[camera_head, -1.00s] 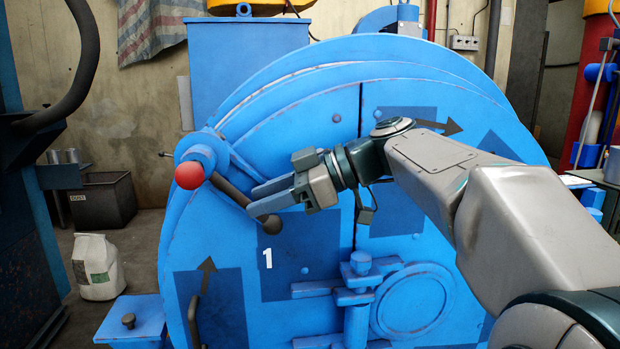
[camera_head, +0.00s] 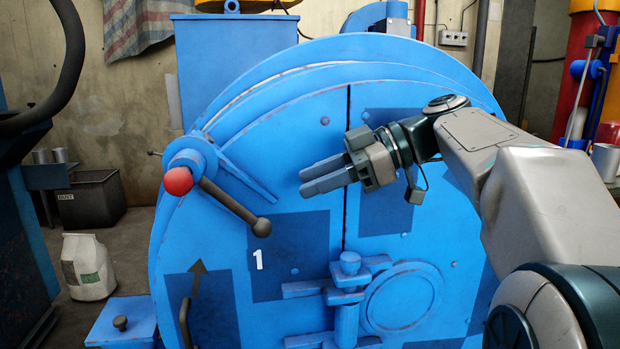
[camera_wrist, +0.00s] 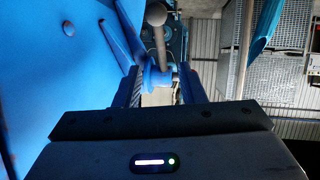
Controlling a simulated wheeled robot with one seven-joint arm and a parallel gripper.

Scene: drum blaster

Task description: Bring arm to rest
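My gripper (camera_head: 305,182) is raised in front of the blue drum machine's round door (camera_head: 300,130). Its two fingers point left and stand apart with nothing between them. The dark lever (camera_head: 232,206) with a round end knob (camera_head: 262,227) slants down from the hub at the left, and my fingertips are right of it, clear of it. In the wrist view the fingers (camera_wrist: 162,75) are also apart, and the lever with its knob (camera_wrist: 156,13) shows beyond them. My arm reaches in from the right.
A red ball (camera_head: 178,181) sits on the hub. A handle (camera_head: 185,322) and a hinge (camera_head: 348,290) stick out of the door below. A dust bin (camera_head: 92,200) and a white bag (camera_head: 88,267) stand on the floor at the left.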

